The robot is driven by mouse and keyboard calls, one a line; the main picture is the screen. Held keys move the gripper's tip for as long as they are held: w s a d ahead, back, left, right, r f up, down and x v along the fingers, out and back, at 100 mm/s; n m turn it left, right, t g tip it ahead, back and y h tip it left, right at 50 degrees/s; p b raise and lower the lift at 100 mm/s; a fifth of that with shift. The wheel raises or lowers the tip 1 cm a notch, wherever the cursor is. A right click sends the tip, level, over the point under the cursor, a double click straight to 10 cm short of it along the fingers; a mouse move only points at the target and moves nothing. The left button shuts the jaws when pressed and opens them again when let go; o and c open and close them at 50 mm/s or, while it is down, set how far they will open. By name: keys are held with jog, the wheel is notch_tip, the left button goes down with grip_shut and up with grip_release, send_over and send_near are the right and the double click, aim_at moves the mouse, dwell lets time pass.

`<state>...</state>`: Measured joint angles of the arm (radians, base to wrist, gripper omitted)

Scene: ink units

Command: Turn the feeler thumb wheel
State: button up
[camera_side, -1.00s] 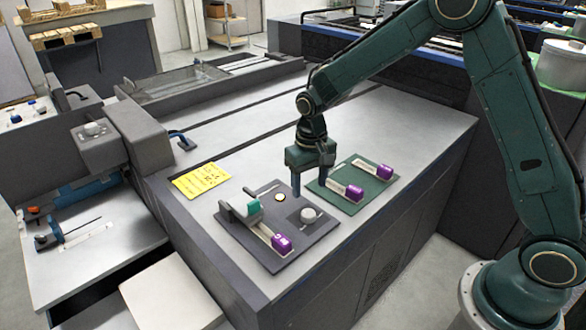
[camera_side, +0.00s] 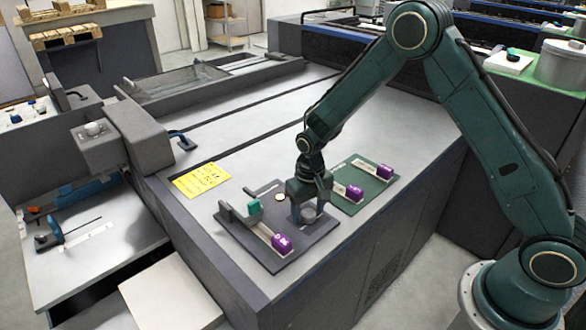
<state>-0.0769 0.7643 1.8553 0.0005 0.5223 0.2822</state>
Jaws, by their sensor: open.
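The thumb wheel (camera_side: 308,212) is a small light-grey round knob on a dark square block at the right side of the dark grey plate (camera_side: 287,258). My gripper (camera_side: 308,216) is open and low over it, with one finger to its left and the other to its right. The fingers partly hide the wheel, and I cannot tell whether they touch it.
A green mat (camera_side: 372,190) behind and to the right holds purple-ended units (camera_side: 385,172) and (camera_side: 354,194), close to my gripper. A yellow note (camera_side: 200,180) lies to the left. The grey bench top (camera_side: 240,130) behind is mostly clear.

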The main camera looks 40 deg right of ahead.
aim_at(308, 212)
jog(key=c, duration=1)
jog(key=shift+m, duration=2.1)
jog(key=o, duration=1)
jog(key=shift+r, duration=0.1)
notch_tip(308, 212, up, 14)
